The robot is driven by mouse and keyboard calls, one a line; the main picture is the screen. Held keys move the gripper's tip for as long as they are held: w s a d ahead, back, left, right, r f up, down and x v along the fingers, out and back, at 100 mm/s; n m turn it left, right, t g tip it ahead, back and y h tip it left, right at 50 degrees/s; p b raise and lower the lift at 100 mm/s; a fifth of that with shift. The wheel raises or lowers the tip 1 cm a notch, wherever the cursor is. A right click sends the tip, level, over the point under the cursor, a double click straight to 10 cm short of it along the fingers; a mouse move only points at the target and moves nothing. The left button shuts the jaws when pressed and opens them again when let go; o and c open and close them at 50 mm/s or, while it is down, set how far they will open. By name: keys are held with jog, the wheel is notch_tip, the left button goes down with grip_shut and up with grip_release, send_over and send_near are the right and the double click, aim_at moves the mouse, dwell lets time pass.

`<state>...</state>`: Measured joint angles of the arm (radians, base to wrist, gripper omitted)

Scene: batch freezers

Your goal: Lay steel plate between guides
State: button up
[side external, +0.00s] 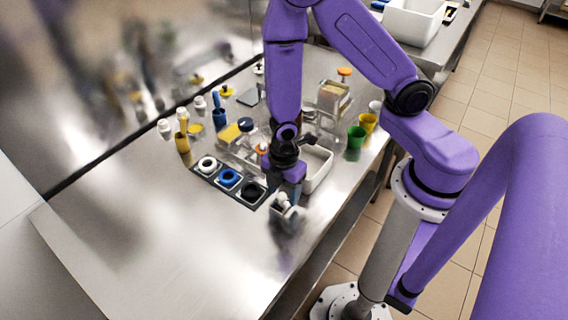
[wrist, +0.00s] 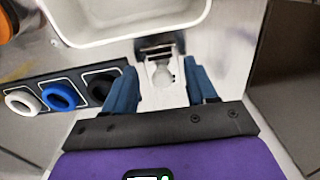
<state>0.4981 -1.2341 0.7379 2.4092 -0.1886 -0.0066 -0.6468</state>
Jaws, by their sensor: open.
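My gripper (wrist: 161,75) is open, with its two blue fingers spread apart and pointing at the steel bench. Between and just beyond the fingertips in the wrist view is a small metallic fitting (wrist: 162,72) with a dark bar across its far end. It shows pale grey in the side view (side external: 284,208), just below my gripper. I see no plate held between the fingers. I cannot tell for sure which parts are the steel plate and the guides; my gripper partly hides that spot in the side view.
A dark tray (wrist: 77,75) with white, blue and black rings lies left of my gripper. A white bin (wrist: 125,40) stands just beyond it. Green (side external: 356,137) and yellow (side external: 368,122) cups stand behind. The bench front-left is clear.

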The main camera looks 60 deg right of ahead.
jog(key=shift+r, duration=4.6)
jog(key=s+d+r+m, duration=0.2)
jog(key=s+r, duration=0.4)
jog(key=s+d+r+m, duration=0.2)
jog(key=s+r+m, duration=0.1)
jog(key=s+r, duration=0.4)
jog(key=shift+s+d, duration=0.15)
jog(key=shift+d, duration=0.1)
jog(key=shift+m, duration=0.3)
jog(key=shift+c, duration=0.3)
